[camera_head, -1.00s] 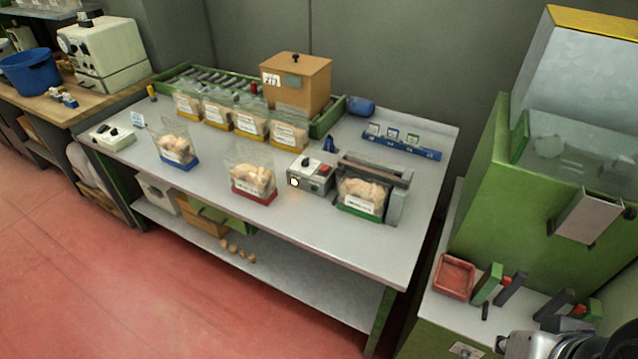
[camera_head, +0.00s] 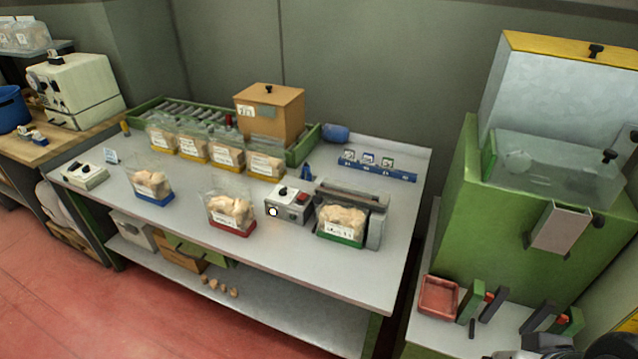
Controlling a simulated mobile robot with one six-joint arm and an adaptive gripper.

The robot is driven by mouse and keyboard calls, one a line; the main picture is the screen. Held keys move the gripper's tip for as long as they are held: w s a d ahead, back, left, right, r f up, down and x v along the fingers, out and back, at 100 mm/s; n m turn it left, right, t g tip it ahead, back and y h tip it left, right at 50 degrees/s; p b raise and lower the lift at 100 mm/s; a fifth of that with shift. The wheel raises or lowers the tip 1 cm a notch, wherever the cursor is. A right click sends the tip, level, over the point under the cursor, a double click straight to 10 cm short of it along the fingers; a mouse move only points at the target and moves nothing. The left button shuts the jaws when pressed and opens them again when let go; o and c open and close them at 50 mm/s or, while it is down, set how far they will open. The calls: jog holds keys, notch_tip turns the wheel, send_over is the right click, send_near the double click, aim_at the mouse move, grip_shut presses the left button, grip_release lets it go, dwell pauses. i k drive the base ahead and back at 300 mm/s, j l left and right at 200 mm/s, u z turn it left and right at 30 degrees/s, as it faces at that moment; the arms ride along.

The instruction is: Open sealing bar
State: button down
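The sealer stands on the grey table, right of centre, with a long dark sealing bar (camera_head: 352,189) across its top and a grey end block (camera_head: 377,229) at the right. From here I cannot tell whether the bar is raised or down. A clear bag of corks (camera_head: 341,218) in a green holder (camera_head: 338,238) stands upright at its front. A grey control box (camera_head: 289,205) with a red button, a black knob and a white round knob sits just left of it. My gripper is not visible; only a dark piece of my arm shows at the bottom right edge.
Bagged corks in a red holder (camera_head: 229,228) and a blue holder (camera_head: 155,199) stand left on the table (camera_head: 290,258). Behind are a roller rack (camera_head: 165,108), a wooden box (camera_head: 268,108) and a blue label rack (camera_head: 377,170). A green machine (camera_head: 505,230) stands right.

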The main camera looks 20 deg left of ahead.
aim_at(318, 198)
jog(key=i+j+u, duration=0.15)
jog(key=i+u, duration=0.55)
jog(key=u, duration=0.2)
jog(key=i+l+u, duration=0.15)
jog(key=i+u, duration=0.3)
jog(key=k, duration=0.05)
